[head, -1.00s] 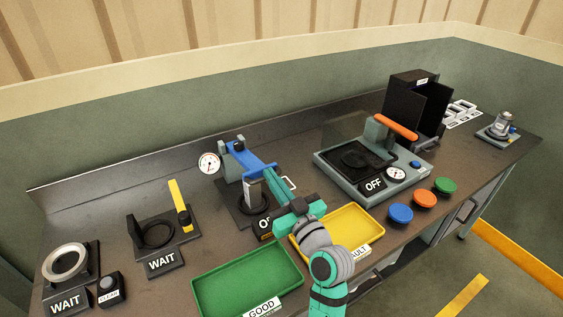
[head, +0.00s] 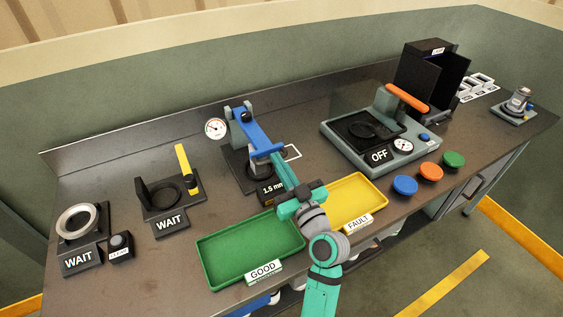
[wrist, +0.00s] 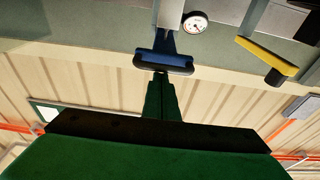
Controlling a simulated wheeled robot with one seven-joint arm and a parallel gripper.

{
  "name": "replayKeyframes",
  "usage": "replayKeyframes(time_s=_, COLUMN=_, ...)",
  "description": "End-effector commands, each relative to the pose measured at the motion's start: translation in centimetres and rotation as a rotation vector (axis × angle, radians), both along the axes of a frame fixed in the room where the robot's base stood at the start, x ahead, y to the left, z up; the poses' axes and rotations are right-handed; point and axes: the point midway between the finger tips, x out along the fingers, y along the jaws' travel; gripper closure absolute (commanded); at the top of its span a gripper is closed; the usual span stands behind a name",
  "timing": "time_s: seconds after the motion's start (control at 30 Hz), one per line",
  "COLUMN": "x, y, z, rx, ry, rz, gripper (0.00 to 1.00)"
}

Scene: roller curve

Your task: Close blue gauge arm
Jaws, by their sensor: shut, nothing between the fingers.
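The blue gauge arm (head: 252,131) runs from a grey post at the back of the gauge station toward the front of the bench, sloping down. Its handle bar (head: 268,150) is at the front end and shows as a dark-edged blue bar in the wrist view (wrist: 163,63). My gripper (head: 275,161) is shut and empty, with its green fingertips at the handle bar; I cannot tell whether they touch. The fingertips also show in the wrist view (wrist: 160,76). A display (head: 270,191) reads 1.5 mm. The station's base is partly hidden.
A dial gauge (head: 216,128) stands left of the post. The green GOOD tray (head: 207,266) and yellow FAULT tray (head: 365,178) lie in front. A grey OFF press (head: 330,128) stands to the right, and a WAIT station with a yellow lever (head: 183,157) to the left.

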Motion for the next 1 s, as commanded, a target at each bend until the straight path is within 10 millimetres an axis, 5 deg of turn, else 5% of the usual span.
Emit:
replayKeyframes(time_s=0.03, x=0.3, y=0.1, z=-2.1, rx=-0.006, ry=0.041, rz=0.002, gripper=1.00)
replayKeyframes(time_s=0.27, x=0.2, y=0.0, z=-1.8, rx=-0.006, ry=0.039, rz=0.002, gripper=1.00)
replayKeyframes(time_s=0.67, x=-0.4, y=-0.3, z=3.9, rx=-0.004, ry=0.003, rz=0.001, gripper=1.00)
replayKeyframes(time_s=1.0, x=-4.7, y=-2.7, z=1.0, rx=0.003, ry=0.005, rz=-0.002, gripper=1.00)
